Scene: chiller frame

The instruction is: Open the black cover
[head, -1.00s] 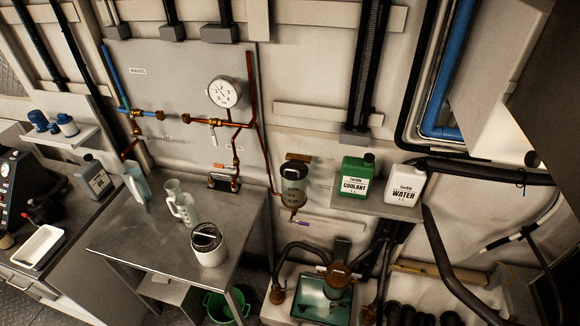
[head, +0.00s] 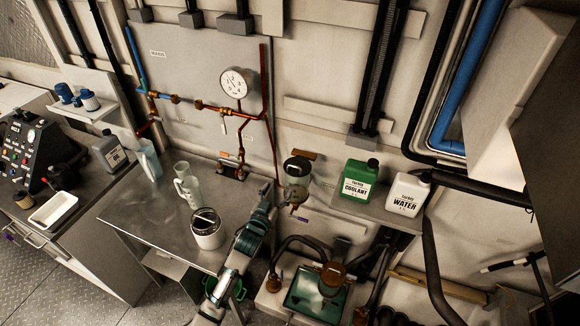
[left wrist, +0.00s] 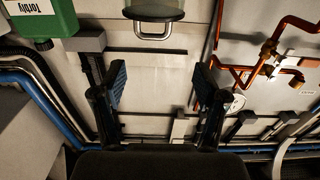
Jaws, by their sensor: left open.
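A wall-mounted vessel (head: 297,178) with a glassy body and a dark top hangs right of the pipe panel. In the left wrist view its rim and a metal loop handle (left wrist: 155,30) show at the top edge. A white canister with a dark lid (head: 207,228) stands on the metal table. I cannot tell which of these dark tops is the black cover. My left gripper (head: 271,190) is just left of the vessel, apart from it. In the left wrist view its fingers (left wrist: 160,90) are spread, with nothing between them. My right gripper is not in view.
A green coolant jug (head: 357,180) and a white water jug (head: 407,192) stand on a shelf right of the vessel. Copper pipes with a gauge (head: 237,83) are on the left. A glass jug (head: 187,186) stands on the metal table (head: 145,217). Hoses and a green-topped unit lie below.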

